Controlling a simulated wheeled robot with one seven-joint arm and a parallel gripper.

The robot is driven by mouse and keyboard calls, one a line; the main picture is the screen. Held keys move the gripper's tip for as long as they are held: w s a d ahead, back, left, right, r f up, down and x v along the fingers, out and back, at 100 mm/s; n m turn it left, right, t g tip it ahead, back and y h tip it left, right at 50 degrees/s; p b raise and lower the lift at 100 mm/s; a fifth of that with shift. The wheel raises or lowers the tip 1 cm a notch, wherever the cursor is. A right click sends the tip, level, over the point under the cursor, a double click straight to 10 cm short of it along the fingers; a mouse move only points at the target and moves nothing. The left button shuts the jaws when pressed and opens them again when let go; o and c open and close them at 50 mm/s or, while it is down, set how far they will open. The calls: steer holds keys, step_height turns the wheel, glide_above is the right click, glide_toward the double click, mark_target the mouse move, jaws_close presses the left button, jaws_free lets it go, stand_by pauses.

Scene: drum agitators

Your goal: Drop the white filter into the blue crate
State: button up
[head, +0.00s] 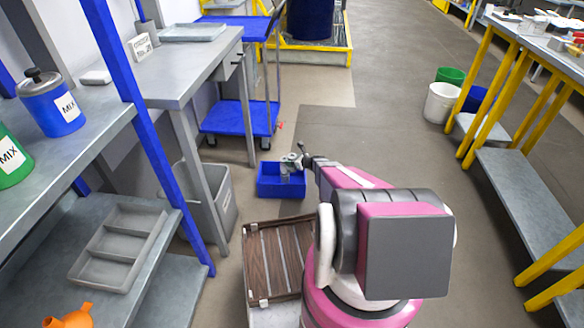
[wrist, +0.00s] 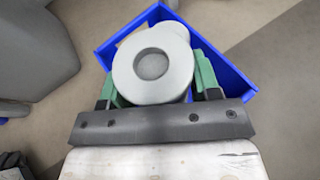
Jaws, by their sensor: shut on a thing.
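The white filter (wrist: 153,66) is a round, pale piece with a dark hollow centre, held between the green fingers of my gripper (wrist: 155,88) in the wrist view. In the head view my gripper (head: 291,163) is small and the filter in it is hard to make out. The blue crate (head: 281,186) stands on the floor below the gripper. In the wrist view the crate's wall (wrist: 236,76) shows behind and around the filter, which covers much of its inside. The gap between filter and crate is hard to judge.
A grey bin (head: 217,200) stands left of the crate, under the grey table (head: 180,70). A blue cart (head: 240,118) is behind it. A shelf with a grey tray (head: 120,247) is at the left. Open floor lies right of the crate.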

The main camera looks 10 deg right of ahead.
steer(key=shift+f, duration=1.95)
steer(key=shift+f, duration=0.4)
steer(key=shift+f, duration=0.2)
steer(key=o, duration=0.9)
